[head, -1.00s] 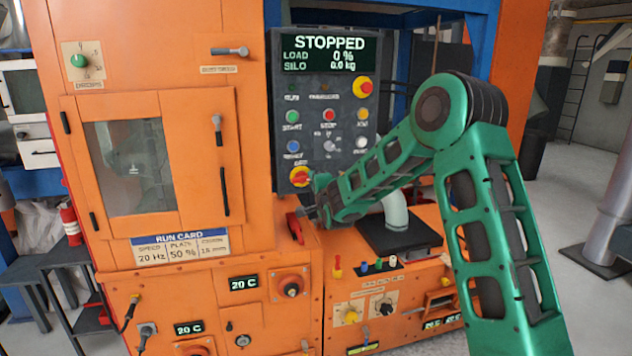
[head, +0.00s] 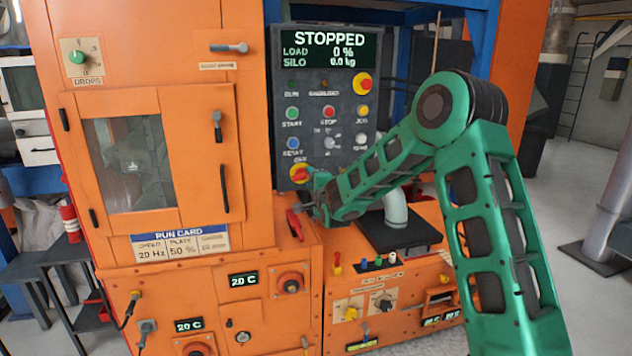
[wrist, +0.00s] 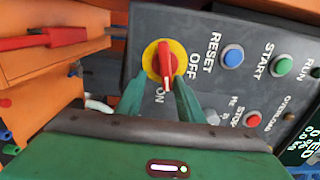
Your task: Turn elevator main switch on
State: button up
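The main switch (wrist: 164,60) is a red handle on a yellow disc. It sits at the lower left corner of the grey control panel in the head view (head: 299,174). In the wrist view the handle lies lengthwise, in line with the ON mark below it, with OFF to its right. My gripper (wrist: 159,82) is open, its two green fingers apart at the lower edge of the disc, one on each side of the handle. I cannot tell whether they touch it. In the head view my gripper (head: 318,186) is beside the switch, partly hidden by my wrist.
The panel screen (head: 327,50) reads STOPPED, load 0 %. Buttons such as the blue RESET (wrist: 232,56), green START (wrist: 281,65) and red STOP (wrist: 253,118) are close by. A red lever (head: 295,223) stands below the switch. An orange cabinet (head: 245,120) borders the panel at left.

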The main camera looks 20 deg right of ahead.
jog(key=shift+d+r, duration=0.1)
jog(key=shift+d, duration=0.05)
dwell(0.3)
jog(key=s, duration=1)
jog(key=shift+s, duration=0.3)
jog(key=shift+o, duration=0.4)
